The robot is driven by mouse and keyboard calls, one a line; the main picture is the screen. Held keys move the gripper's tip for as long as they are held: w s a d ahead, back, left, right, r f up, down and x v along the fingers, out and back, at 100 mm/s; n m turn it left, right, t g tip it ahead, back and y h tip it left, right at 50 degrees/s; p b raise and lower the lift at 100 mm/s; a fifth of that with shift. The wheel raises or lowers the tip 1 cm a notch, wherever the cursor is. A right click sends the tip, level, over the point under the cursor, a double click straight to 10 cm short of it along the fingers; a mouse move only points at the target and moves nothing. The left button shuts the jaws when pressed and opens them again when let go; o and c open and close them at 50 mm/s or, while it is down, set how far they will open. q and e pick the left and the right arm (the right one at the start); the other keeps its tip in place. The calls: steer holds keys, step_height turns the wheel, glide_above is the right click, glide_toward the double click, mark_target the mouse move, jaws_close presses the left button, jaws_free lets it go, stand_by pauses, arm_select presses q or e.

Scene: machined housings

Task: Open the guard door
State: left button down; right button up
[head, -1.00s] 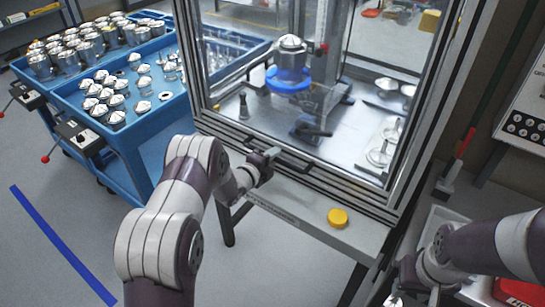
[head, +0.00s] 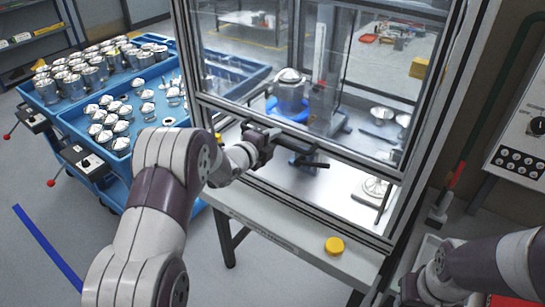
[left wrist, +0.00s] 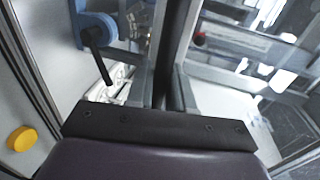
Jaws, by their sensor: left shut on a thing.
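The guard door (head: 352,158) is a clear panel in a metal frame on the front of the machine enclosure. It stands partly raised, with an open gap between its lower rail and the sill. My left gripper (head: 264,139) is shut on the door's dark bar handle (head: 303,140), near its left end. My right gripper (head: 411,288) is low at the right, and its fingers are too unclear to read. The left wrist view looks into the enclosure, where a blue fixture (left wrist: 97,28) shows.
Inside the enclosure a metal housing (head: 290,92) sits on the blue fixture. A yellow round cap (head: 335,246) lies on the front ledge. A blue cart (head: 75,125) with several housings stands left. A control panel (head: 520,135) is at the right.

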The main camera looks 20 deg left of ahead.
arm_select(q)
steer(key=p, duration=1.1)
glide_toward(285, 45)
steer(key=x, duration=0.4)
steer(key=shift+w+d, duration=0.1)
steer(key=shift+w, duration=0.2)
steer(key=c, duration=1.1)
jaws_free()
steer(key=shift+c, duration=0.2)
steer(key=shift+f, duration=0.1)
steer(key=shift+s, duration=0.15)
steer(key=b+v, duration=0.4)
steer(key=v, duration=0.8)
steer(key=shift+s, duration=0.2)
